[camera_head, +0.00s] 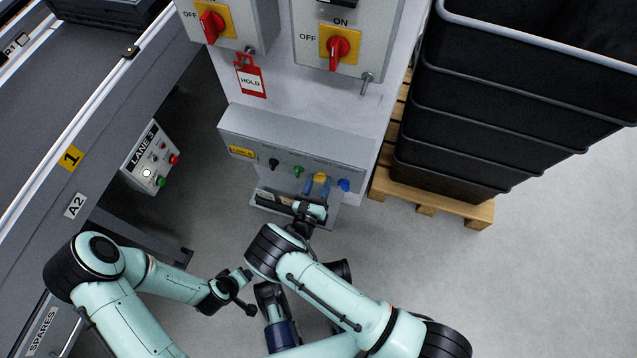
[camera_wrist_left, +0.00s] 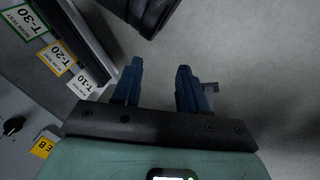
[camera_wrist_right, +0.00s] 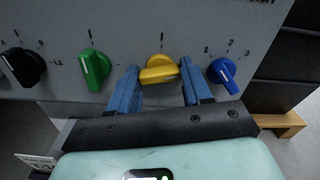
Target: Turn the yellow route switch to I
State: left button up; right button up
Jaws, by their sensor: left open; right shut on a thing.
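The yellow route switch (camera_wrist_right: 160,70) is on the grey panel between the green and blue switches. In the right wrist view its handle lies nearly sideways, and a small upright mark stands above it. It also shows in the head view (camera_head: 321,178). My right gripper (camera_wrist_right: 160,84) is shut on this switch, with one blue finger on each side. In the head view my right gripper (camera_head: 318,189) is at the panel front.
Close neighbours are the green switch (camera_wrist_right: 95,68), the blue switch (camera_wrist_right: 222,73) and the black switch (camera_wrist_right: 22,67). Above hang red rotary handles (camera_head: 338,47) and a HOLD tag (camera_head: 250,81). Black crates (camera_head: 500,100) on a pallet (camera_head: 430,198) stand right. Floor at right is clear.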

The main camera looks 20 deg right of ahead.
jog(key=shift+n, duration=1)
pick_arm(q)
jog(key=shift+s+a+f+g+b, duration=0.15)
jog(key=shift+s+f+b, duration=0.15)
jog(key=shift+s+f, duration=0.25)
jog(key=shift+s+a+f+g+b, duration=0.15)
jog(key=shift+s+f+b, duration=0.2)
jog(key=shift+f, duration=0.3)
pick_arm(e)
jog(key=shift+s+f+n, duration=0.1)
jog(key=shift+n, duration=6.5)
pick_arm(q)
jog(key=shift+s, duration=0.1)
pick_arm(e)
jog(key=o, duration=1.1)
jog(key=shift+c, duration=0.2)
pick_arm(q)
jog(key=r, duration=0.1)
jog(key=r+p, duration=0.1)
jog(key=d+r+p, duration=0.1)
jog(key=shift+w+d, duration=0.1)
jog(key=shift+w, duration=0.3)
pick_arm(e)
jog(key=v, duration=1.3)
